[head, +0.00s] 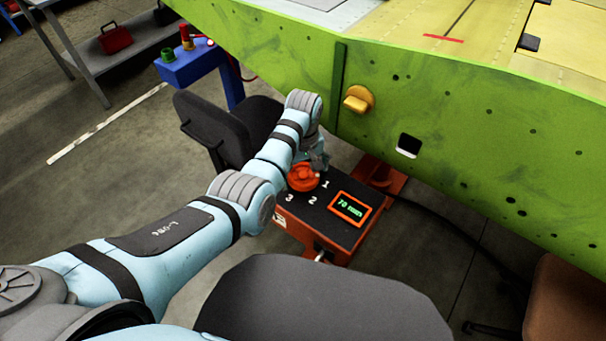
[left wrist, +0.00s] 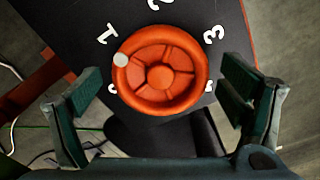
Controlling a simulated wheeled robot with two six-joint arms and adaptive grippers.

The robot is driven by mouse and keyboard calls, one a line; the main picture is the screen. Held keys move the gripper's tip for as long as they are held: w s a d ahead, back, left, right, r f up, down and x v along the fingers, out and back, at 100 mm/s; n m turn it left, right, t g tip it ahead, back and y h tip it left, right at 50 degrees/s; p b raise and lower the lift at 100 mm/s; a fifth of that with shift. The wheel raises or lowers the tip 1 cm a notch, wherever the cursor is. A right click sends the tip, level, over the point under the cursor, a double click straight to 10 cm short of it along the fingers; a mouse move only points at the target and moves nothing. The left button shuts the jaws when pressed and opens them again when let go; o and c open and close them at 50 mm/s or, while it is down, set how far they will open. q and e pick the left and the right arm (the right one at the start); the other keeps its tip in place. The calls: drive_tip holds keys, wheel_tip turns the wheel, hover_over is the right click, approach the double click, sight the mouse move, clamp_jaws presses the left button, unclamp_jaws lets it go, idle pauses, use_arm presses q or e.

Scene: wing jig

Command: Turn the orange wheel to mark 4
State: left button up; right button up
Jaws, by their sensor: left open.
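The orange wheel (left wrist: 162,38) is round and spoked, on the dark top of an orange box (head: 320,222). In the head view the wheel (head: 303,180) is partly covered by my left gripper (head: 316,163). In the left wrist view the white dot on its rim points between mark 1 and a mostly hidden mark at the left, nearer to 1. Marks 1, 2 and 3 show around the wheel; I cannot read a mark 4. My left gripper (left wrist: 160,75) is open, its fingers on either side of the wheel with visible gaps. My right gripper is not in view.
A small display (head: 350,210) on the box reads about 70 mm. A green wing panel (head: 460,120) rises behind. A dark chair (head: 225,125) stands left of the box, another chair back (head: 325,300) in front. A black cable (head: 440,220) runs right.

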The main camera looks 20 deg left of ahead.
use_arm(q)
drive_tip(key=shift+r, duration=0.1)
drive_tip(key=c, duration=1.2)
drive_tip(key=shift+o, duration=0.2)
